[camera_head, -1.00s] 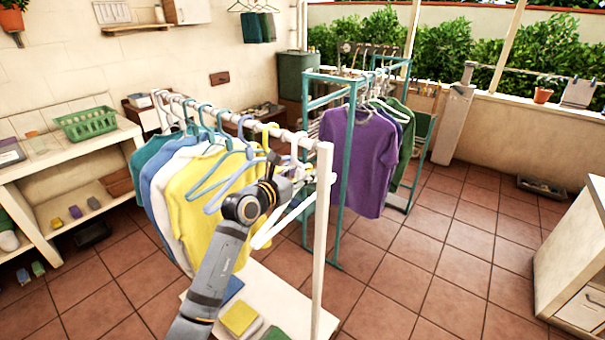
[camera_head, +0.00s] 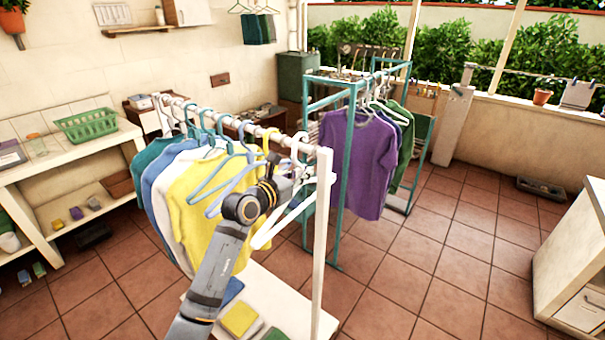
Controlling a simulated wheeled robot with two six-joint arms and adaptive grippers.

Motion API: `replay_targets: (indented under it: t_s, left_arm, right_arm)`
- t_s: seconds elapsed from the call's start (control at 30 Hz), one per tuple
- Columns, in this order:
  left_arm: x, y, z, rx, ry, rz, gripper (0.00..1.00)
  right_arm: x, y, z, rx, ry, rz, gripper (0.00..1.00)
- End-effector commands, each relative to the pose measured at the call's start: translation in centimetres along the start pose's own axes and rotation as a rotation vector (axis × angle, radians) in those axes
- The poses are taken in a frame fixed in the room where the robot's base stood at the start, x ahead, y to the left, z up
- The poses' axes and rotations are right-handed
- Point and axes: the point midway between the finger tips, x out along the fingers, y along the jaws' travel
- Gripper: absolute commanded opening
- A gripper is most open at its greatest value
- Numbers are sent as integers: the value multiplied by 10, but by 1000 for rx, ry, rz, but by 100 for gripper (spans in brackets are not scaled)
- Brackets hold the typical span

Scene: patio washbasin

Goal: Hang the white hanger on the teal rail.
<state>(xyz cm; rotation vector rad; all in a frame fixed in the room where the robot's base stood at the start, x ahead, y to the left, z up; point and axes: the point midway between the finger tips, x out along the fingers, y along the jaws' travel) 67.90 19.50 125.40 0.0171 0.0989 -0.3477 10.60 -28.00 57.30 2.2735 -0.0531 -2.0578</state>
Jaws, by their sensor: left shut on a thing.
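The white hanger (camera_head: 286,221) is at the near end of the white rack, its hook (camera_head: 299,142) up at the white rail (camera_head: 313,148). Whether the hook still rests on the rail I cannot tell. My left gripper (camera_head: 288,184) is shut on the hanger's upper part, just below the rail. My arm and gripper hide part of the hanger. The teal rack (camera_head: 346,190) stands behind and to the right, apart from the hanger. A purple shirt (camera_head: 361,165) and other garments hang on it. My right gripper is not in view.
Beside the white hanger hang blue hangers (camera_head: 212,188) and a yellow shirt (camera_head: 190,215). The white rack's end post (camera_head: 321,250) stands close to the right of the gripper. Tiled floor (camera_head: 440,250) is open to the right of both racks.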

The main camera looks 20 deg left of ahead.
Motion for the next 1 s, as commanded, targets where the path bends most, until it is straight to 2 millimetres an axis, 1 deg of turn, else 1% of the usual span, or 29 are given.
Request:
replay_targets:
  t_s: [0.03,0.2,0.5,0.57,0.83,0.97,1.0]
  left_arm:
    - [-1,0,7,0,-1,0,0]
    - [-2,0,16,0,-1,0,0]
    - [-2,0,15,1,-1,0,0]
    - [-6,1,16,2,1,1,0]
    - [-54,0,18,6,5,0,0]
    - [-79,0,19,6,6,-1,0]
    - [-86,0,21,6,8,0,0]
  right_arm:
    - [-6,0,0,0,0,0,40]
    - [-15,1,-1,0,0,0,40]
    - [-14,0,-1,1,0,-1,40]
    - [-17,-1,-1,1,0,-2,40]
    - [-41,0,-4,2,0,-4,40]
    - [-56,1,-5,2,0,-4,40]
    - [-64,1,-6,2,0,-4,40]
